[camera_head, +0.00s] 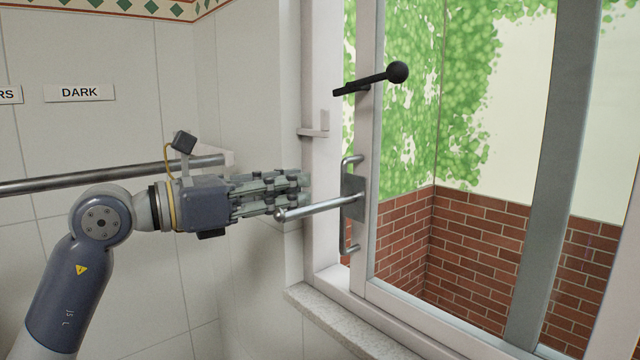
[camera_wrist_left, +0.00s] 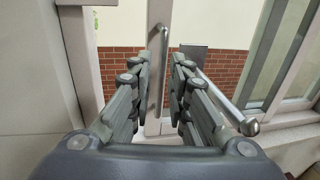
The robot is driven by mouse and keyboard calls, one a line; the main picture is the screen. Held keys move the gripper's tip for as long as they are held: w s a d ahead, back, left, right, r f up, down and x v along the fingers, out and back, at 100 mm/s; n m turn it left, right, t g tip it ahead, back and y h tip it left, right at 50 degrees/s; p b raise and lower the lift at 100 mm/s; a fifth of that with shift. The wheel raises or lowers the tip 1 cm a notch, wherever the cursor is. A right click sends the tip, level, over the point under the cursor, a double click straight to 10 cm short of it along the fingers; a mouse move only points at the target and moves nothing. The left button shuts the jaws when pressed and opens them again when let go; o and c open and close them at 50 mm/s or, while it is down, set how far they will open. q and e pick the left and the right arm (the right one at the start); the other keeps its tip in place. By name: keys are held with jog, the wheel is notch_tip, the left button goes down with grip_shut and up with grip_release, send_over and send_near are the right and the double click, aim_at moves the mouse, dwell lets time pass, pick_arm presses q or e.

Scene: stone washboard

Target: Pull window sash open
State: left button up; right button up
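The window sash (camera_head: 367,130) has a white frame, and a narrow strip of the outside shows between its left edge and the fixed frame (camera_head: 313,70). The sash carries a metal plate with a lever handle (camera_head: 312,209) and an upright pull bar (camera_head: 345,230). My left gripper (camera_head: 306,190) is beside this hardware, its fingers pointing right. In the left wrist view the gripper (camera_wrist_left: 160,62) is open, with the pull bar (camera_wrist_left: 164,65) in line with the gap between its fingers. The lever's round end (camera_wrist_left: 250,127) lies outside the right finger. My right gripper is out of view.
A black lever with a ball end (camera_head: 398,72) sits higher on the sash. A white latch piece (camera_head: 313,131) projects from the fixed frame. A speckled sill (camera_head: 340,325) runs below. A metal rail (camera_head: 110,175) crosses the tiled wall behind my arm.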

pick_arm(q)
jog(key=shift+v, duration=1.3)
jog(key=shift+s, duration=0.1)
jog(key=shift+d+f, duration=0.1)
grip_shut()
jog(key=w+f+m+b, duration=0.3)
jog(key=f+m+b, duration=0.1)
jog(key=f+m, duration=0.45)
jog(key=w+f+m+b, duration=0.4)
jog(key=f+m, duration=0.3)
jog(key=m, duration=0.3)
jog(key=shift+g, duration=0.4)
jog(key=p+x, duration=0.4)
jog(key=x, duration=0.5)
jog(key=shift+w+d+f, duration=0.1)
jog(key=shift+w+d, duration=0.05)
